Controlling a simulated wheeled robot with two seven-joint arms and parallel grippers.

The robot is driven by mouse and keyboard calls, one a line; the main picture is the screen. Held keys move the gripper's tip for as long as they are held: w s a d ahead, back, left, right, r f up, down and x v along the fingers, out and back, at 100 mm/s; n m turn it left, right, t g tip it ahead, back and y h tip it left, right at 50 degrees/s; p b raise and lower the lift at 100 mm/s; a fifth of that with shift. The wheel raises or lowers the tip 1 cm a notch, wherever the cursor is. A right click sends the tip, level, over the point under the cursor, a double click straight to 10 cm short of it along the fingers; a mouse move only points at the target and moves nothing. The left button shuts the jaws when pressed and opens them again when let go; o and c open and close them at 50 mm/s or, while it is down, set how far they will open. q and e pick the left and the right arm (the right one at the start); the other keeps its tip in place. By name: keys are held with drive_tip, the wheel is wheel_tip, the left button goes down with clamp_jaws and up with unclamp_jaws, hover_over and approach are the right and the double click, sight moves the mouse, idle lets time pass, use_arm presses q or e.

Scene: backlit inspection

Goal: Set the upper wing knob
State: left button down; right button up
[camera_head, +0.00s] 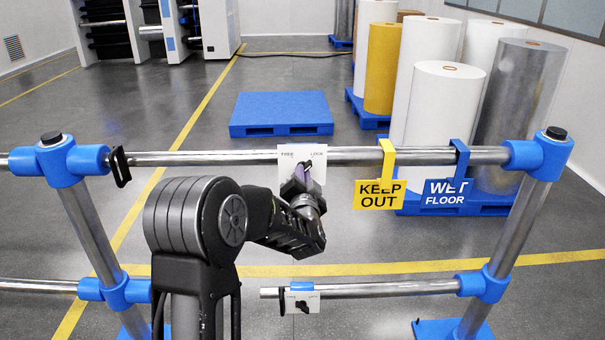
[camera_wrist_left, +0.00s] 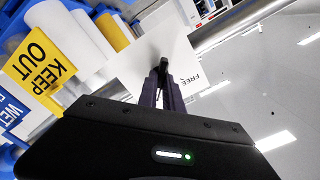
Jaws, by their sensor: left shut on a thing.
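The upper wing knob (camera_wrist_left: 164,68) is a small dark knob on a white plate (camera_head: 316,153) marked FREE and LOCK, on the upper rail. In the head view my left gripper (camera_head: 304,176) reaches up to the plate and mostly covers the knob. In the left wrist view its two purple-grey fingers (camera_wrist_left: 162,85) are closed around the knob in front of the white plate. The knob's exact angle is hard to read behind the fingers. My right gripper is not in view.
A lower knob plate (camera_head: 303,299) sits on the lower rail. A yellow KEEP OUT sign (camera_head: 380,194) and a blue WET FLOOR sign (camera_head: 445,192) hang right of the upper plate. Blue-jointed posts flank the rails; a blue pallet (camera_head: 280,112) and rolls stand behind.

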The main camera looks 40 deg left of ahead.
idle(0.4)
use_arm(q)
drive_tip(key=c, duration=1.5)
unclamp_jaws()
drive_tip(key=shift+d, duration=0.1)
drive_tip(key=b+v, duration=0.1)
drive_tip(key=v, duration=0.6)
drive_tip(key=shift+s+d, duration=0.2)
drive_tip(key=shift+s, duration=0.1)
